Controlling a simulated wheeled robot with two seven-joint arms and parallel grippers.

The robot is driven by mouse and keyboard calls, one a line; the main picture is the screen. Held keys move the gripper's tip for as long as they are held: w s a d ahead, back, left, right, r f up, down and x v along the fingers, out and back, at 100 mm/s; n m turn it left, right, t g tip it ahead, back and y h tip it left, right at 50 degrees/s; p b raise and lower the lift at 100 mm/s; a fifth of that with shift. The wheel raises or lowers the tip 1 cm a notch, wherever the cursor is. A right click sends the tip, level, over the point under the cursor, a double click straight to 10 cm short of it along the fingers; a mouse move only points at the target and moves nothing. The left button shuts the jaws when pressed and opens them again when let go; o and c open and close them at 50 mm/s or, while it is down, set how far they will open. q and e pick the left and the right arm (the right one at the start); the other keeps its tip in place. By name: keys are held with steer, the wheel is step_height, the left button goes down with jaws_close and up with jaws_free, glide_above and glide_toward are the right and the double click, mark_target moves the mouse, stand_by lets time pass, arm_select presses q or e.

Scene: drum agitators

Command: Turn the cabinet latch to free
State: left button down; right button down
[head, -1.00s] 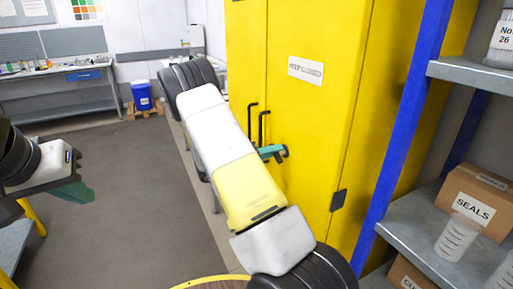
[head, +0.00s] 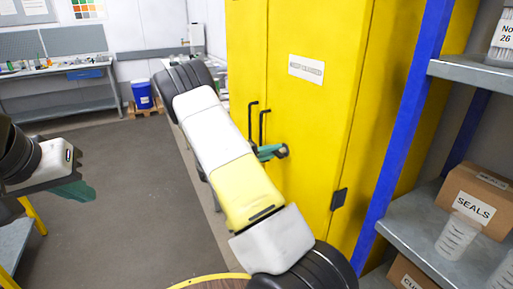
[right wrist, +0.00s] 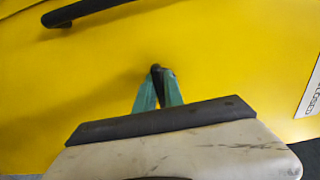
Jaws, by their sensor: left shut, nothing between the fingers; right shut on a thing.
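The yellow cabinet (head: 305,110) has two dark vertical handles (head: 262,125) on its front. The small dark cabinet latch (right wrist: 156,70) shows at the green fingertips in the right wrist view, mostly hidden by them. My right gripper (head: 271,152) is shut on the latch, just below and right of the handles in the head view; its fingers (right wrist: 160,88) reach to the cabinet face in the right wrist view. My left gripper (head: 78,191) is shut and empty, in the air at the far left, well away from the cabinet.
A grey shelf rack with a blue post (head: 405,125) stands right of the cabinet, holding a SEALS box (head: 473,203) and a clear beaker (head: 456,236). A workbench (head: 60,85) and blue bin (head: 143,95) are at the back left. The floor (head: 125,160) between is clear.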

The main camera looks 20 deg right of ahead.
steer(key=c, duration=1.4)
jaws_free()
steer(key=shift+c, duration=0.2)
steer(key=a, duration=0.8)
steer(key=shift+s, duration=0.3)
steer(key=shift+d, duration=0.1)
